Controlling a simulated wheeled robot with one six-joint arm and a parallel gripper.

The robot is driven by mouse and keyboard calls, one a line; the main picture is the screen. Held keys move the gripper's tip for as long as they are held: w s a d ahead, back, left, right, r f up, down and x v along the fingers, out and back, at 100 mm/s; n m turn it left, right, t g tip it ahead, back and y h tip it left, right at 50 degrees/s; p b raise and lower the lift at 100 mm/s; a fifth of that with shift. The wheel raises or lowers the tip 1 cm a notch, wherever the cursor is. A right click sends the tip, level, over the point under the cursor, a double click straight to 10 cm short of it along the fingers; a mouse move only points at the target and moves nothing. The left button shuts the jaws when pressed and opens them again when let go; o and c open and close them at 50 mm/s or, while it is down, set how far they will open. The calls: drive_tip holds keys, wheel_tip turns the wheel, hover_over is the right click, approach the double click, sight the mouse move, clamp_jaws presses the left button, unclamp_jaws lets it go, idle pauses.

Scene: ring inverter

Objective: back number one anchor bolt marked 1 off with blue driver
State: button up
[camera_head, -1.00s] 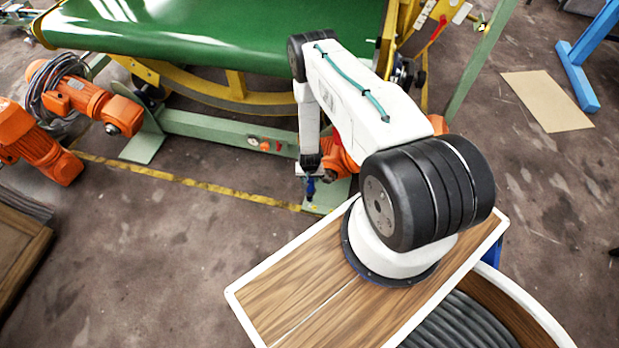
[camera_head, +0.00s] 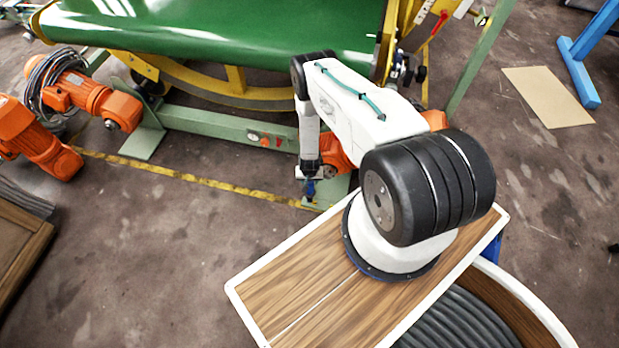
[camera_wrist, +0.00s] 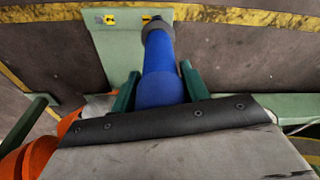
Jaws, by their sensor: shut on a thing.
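My gripper (camera_wrist: 158,90) is shut on the blue driver (camera_wrist: 160,75). Its green fingers stand on either side of the driver's blue body. The driver's narrow front end, with a grey collar, points away from me over a pale green foot plate (camera_wrist: 118,48). Two yellow labels (camera_wrist: 108,20) (camera_wrist: 147,20) are on that plate, but their marks are too small to read. The anchor bolt itself is hidden or too small to make out. In the head view, the blue driver (camera_head: 310,188) hangs tip down at the plate; contact cannot be told.
An orange motor (camera_head: 335,152) stands right beside the driver. The green frame beam (camera_head: 225,128) and conveyor belt (camera_head: 220,30) lie behind. A yellow floor line (camera_head: 190,180) runs past the plate. Open floor (camera_head: 150,240) lies to the left.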

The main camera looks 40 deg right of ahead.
drive_tip(key=shift+f, duration=1.05)
idle(0.8)
drive_tip(key=shift+r, duration=0.1)
idle(1.5)
drive_tip(key=shift+r, duration=2.4)
